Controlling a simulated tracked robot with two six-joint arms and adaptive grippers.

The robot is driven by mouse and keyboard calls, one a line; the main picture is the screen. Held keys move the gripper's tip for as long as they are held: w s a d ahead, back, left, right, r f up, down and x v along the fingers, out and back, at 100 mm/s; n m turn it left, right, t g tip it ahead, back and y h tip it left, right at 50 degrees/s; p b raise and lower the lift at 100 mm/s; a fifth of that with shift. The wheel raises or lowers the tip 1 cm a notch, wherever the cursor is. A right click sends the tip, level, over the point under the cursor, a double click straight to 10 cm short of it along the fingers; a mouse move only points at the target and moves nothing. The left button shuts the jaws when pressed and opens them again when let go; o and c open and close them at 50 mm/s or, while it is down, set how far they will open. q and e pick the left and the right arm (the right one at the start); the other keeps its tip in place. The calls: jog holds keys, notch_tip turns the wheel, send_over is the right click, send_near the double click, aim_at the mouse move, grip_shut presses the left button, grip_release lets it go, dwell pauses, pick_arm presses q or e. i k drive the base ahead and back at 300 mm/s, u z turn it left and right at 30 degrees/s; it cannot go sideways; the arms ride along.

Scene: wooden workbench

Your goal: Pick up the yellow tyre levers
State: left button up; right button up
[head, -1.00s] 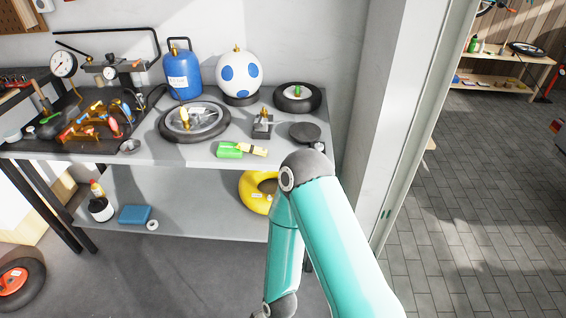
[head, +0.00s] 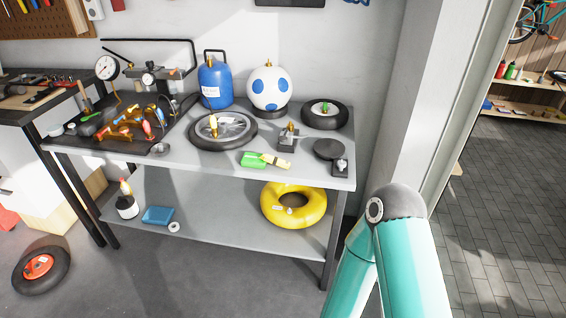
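On the front of the grey workbench top lies a small bright green piece (head: 254,160) with a pale yellow piece (head: 277,162) at its right end. The yellow piece may be the yellow tyre levers, but it is too small to tell. Several orange-yellow tools (head: 122,126) lie on a dark mat at the left of the bench and I cannot make out their kind. Neither gripper is in view. Only a teal link of my arm shows at the lower right, clear of the bench things.
A yellow inner tube (head: 293,218) sits on the lower shelf (head: 235,220). The floor in front is mostly clear.

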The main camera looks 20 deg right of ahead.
aim_at(274, 160)
jog(key=z, duration=0.1)
jog(key=i, duration=1)
jog(key=u, duration=0.1)
